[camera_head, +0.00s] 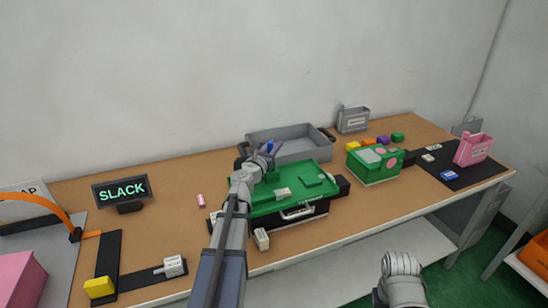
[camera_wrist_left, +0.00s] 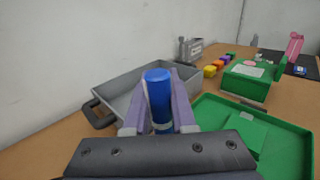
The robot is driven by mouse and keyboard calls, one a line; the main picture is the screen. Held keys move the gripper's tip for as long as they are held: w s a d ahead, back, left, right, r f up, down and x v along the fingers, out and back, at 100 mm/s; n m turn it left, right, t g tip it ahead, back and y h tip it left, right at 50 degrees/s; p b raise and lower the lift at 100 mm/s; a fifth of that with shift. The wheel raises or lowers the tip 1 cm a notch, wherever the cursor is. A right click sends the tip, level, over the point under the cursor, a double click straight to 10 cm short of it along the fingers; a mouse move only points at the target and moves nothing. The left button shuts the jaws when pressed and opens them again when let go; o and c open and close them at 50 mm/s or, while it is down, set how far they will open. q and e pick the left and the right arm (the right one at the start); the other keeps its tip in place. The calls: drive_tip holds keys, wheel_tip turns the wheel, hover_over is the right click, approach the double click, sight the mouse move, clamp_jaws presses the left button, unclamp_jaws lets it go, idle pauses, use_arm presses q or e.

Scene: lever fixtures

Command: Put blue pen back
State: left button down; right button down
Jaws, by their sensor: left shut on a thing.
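The blue pen (camera_head: 269,146) is a thick blue cylinder. It stands up between the lavender fingers of my left gripper (camera_head: 266,154), which is shut on it. In the left wrist view the blue pen (camera_wrist_left: 158,98) is close up, with a paler band low on it. The gripper holds it over the back left of a green tray (camera_head: 325,194), in front of a grey bin (camera_head: 315,146). The pen's lower end is hidden by the gripper. My right gripper is not in view; only a grey part of my right arm shows at the bottom.
The green tray sits on a dark case. To its right are a green box (camera_head: 374,164), small coloured blocks and a pink holder (camera_head: 473,150) on a black mat. A SLACK sign (camera_head: 121,191) stands left.

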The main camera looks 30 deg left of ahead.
use_arm(q)
drive_tip(key=shift+f+b, duration=1.2)
drive_tip(key=shift+f, duration=0.4)
drive_tip(key=shift+f, duration=0.2)
drive_tip(key=c, duration=0.7)
unclamp_jaws()
drive_tip(key=shift+c, duration=0.2)
drive_tip(key=shift+r, duration=0.1)
